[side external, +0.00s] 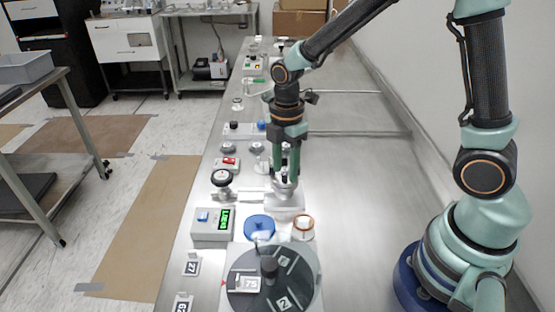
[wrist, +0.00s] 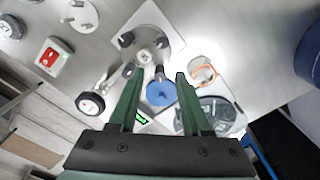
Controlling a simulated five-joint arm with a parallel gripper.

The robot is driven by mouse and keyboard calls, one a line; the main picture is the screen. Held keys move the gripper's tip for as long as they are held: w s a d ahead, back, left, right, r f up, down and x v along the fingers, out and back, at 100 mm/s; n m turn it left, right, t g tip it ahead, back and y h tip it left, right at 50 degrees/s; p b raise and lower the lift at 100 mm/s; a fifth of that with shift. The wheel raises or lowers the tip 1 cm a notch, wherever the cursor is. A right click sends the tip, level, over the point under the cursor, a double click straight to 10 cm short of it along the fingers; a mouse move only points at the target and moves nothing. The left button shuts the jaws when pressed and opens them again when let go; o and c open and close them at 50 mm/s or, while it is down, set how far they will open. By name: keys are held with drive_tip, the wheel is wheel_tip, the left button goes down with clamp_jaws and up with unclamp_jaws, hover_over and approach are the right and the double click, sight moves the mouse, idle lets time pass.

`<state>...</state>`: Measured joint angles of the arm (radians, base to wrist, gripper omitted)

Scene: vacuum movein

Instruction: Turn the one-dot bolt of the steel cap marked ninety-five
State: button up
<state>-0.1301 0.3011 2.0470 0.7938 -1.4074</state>
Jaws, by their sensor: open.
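My gripper (wrist: 157,73) is open and empty, its two green fingers spread in the wrist view. In the side view my gripper (side external: 285,178) points down over a steel fitting (side external: 284,199) and hides part of it. In the wrist view, a round steel cap (wrist: 148,52) with several dark posts or bolts lies just beyond the fingertips on a pale square plate (wrist: 127,21). I cannot read a ninety-five mark or make out bolt dots. I cannot tell whether a finger touches a bolt.
A blue disc (side external: 259,227), a copper-rimmed ring (side external: 303,227) and a dark round plate (side external: 272,284) stand nearer the camera. A grey box with a green display (side external: 213,224) and a black-knobbed valve (side external: 222,178) are at left. The steel bench (side external: 350,200) is clear at right.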

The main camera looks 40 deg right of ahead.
sight(285, 174)
wheel_tip(285, 174, up, 11)
idle(0.4)
drive_tip(key=shift+r, duration=0.1)
wheel_tip(285, 174, down, 12)
drive_tip(key=n, duration=0.6)
drive_tip(key=shift+a, duration=0.1)
idle(0.4)
clamp_jaws()
